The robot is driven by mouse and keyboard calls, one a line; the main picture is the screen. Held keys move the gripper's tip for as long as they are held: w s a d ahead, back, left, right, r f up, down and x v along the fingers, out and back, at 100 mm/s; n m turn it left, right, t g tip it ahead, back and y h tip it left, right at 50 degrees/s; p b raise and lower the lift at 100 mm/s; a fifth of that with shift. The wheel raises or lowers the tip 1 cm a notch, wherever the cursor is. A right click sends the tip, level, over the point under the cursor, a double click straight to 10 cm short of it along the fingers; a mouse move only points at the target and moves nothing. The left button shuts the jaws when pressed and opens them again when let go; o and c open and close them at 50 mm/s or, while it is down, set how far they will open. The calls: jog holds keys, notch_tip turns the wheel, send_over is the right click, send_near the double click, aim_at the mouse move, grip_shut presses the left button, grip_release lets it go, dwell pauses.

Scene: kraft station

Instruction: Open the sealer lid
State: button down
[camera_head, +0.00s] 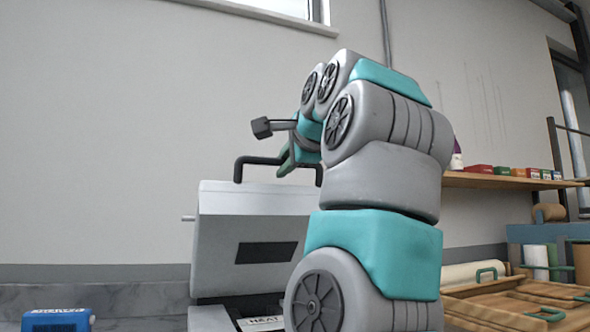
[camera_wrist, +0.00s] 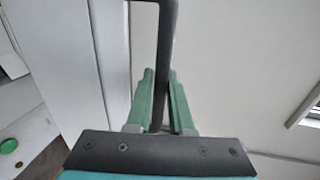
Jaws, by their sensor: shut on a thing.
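The sealer lid (camera_head: 250,230) is a light grey panel with a dark rectangular window, standing steeply raised over the sealer base (camera_head: 210,318). A black bar handle (camera_head: 258,161) runs along its top edge. My gripper (camera_head: 287,160) is at this handle, and its green fingers are closed around the bar. In the wrist view the fingers (camera_wrist: 161,95) lie on both sides of the black handle bar (camera_wrist: 167,35). My arm hides the right part of the lid and base.
A blue box (camera_head: 57,320) is at the lower left. A shelf (camera_head: 500,181) with small coloured boxes is on the right wall. Wooden crates (camera_head: 520,300) with green handles and paper rolls stand at the lower right. The wall behind the lid is bare.

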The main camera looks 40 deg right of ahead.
jog(key=shift+w+d+r, duration=0.1)
jog(key=shift+w+r, duration=0.1)
jog(key=shift+w, duration=0.1)
jog(key=c, duration=0.8)
grip_release()
jog(key=shift+c, duration=0.2)
jog(key=shift+s, duration=0.1)
jog(key=v, duration=0.7)
jog(key=shift+s, duration=0.3)
jog(key=shift+r, duration=0.15)
